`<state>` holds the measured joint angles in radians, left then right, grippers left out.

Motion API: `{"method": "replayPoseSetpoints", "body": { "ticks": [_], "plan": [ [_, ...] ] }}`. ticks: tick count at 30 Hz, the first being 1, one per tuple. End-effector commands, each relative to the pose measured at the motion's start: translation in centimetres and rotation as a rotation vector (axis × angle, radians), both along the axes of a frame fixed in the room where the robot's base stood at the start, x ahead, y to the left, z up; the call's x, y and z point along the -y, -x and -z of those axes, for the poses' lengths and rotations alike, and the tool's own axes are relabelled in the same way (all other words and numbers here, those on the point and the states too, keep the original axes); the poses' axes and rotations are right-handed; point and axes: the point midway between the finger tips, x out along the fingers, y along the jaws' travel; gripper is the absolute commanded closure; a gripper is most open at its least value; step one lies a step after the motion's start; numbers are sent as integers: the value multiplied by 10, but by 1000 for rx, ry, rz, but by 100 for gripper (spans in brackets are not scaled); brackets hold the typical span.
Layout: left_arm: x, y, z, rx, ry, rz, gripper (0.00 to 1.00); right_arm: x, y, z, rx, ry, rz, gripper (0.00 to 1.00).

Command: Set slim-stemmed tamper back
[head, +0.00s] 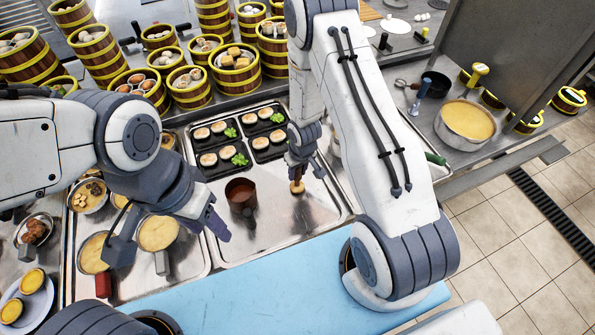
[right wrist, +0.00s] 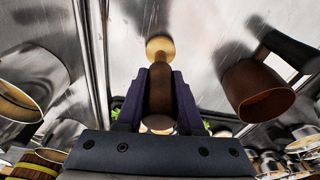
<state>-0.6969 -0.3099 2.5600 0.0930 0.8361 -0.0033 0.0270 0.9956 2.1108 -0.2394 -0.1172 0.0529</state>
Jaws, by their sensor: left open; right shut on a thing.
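The slim-stemmed tamper (head: 297,187) is in my right gripper (head: 304,168), over the steel tray in the head view. In the right wrist view, the tamper's brown body (right wrist: 160,92) sits between the two fingers and its pale round end sticks out past them. I cannot tell whether that end touches the tray. A brown cup with a dark handle (head: 241,195) stands on the tray to the left of the tamper; it also shows in the right wrist view (right wrist: 258,88). My left gripper (head: 214,222) is open and empty, left of the cup.
Dark plates with dumplings and greens (head: 240,140) lie behind the cup on the steel tray (head: 270,245). Steamer baskets (head: 236,75) stand at the back. Pans of yellow batter (head: 158,232) are at left, and a large pot (head: 466,122) is at right. A blue mat (head: 270,285) is clear.

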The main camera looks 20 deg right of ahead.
Motion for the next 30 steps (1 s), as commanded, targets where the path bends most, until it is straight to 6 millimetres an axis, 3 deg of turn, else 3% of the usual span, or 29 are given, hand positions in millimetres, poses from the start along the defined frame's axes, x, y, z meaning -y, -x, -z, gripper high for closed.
{"method": "replayPoseSetpoints", "body": {
  "ticks": [8,9,11,12,25,30],
  "plan": [
    [0,0,4,0,0,0,50,0,0,5,1,0,0,100],
    [0,0,4,0,0,0,50,0,0,4,1,0,0,56],
    [0,0,4,0,0,0,50,0,0,4,1,0,0,33],
    [0,0,4,0,0,0,50,0,0,4,1,0,0,28],
    [0,0,4,0,0,-2,50,0,0,4,0,0,0,28],
    [0,0,2,0,0,-2,50,0,1,-12,3,0,-1,28]
  ]
}}
